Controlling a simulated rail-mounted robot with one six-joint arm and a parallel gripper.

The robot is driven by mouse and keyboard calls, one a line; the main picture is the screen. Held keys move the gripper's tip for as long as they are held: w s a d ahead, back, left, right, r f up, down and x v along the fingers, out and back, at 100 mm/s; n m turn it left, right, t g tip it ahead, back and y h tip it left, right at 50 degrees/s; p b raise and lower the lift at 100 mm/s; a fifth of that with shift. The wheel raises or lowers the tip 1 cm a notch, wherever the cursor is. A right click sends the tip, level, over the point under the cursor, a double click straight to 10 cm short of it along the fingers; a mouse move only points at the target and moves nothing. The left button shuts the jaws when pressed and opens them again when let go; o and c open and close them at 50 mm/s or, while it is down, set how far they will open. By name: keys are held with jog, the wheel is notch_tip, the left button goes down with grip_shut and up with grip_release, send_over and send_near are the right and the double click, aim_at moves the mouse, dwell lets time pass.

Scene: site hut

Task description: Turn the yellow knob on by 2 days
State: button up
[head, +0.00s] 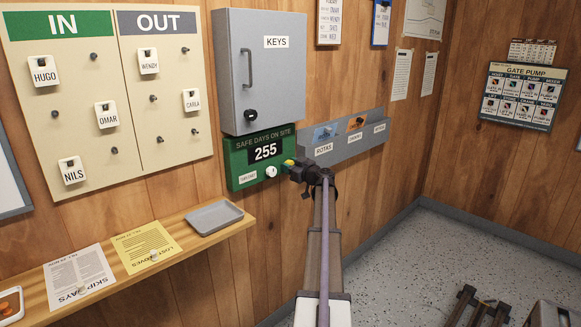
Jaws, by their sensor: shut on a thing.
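The green "SAFE DAYS ON SITE" box (235,166) hangs on the wood wall below the grey key cabinet. Its black display (265,152) reads 255. A white round knob (271,171) is on its front, with a small white label to its left. The yellow knob (288,162) is at the box's right end, partly hidden by my gripper. My dark gripper (293,165) reaches the wall there and is shut on the yellow knob. The knob's exact turn cannot be seen.
The grey key cabinet (267,85) is just above. A grey rack (345,138) with "ROTAS" and other labels is close on the right. A wooden shelf (120,285) with papers and a grey tray (214,217) juts out at lower left. The name board (65,120) is left.

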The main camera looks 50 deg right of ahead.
jog(key=m, duration=0.6)
jog(key=shift+m, duration=0.3)
jog(key=m, duration=0.6)
jog(key=shift+m, duration=0.3)
jog(key=o, duration=0.9)
jog(key=shift+o, duration=0.2)
jog(key=shift+s, duration=0.1)
jog(key=s+a, duration=0.1)
jog(key=s, duration=0.9)
jog(key=shift+s+a, duration=0.25)
jog(key=shift+a, duration=0.1)
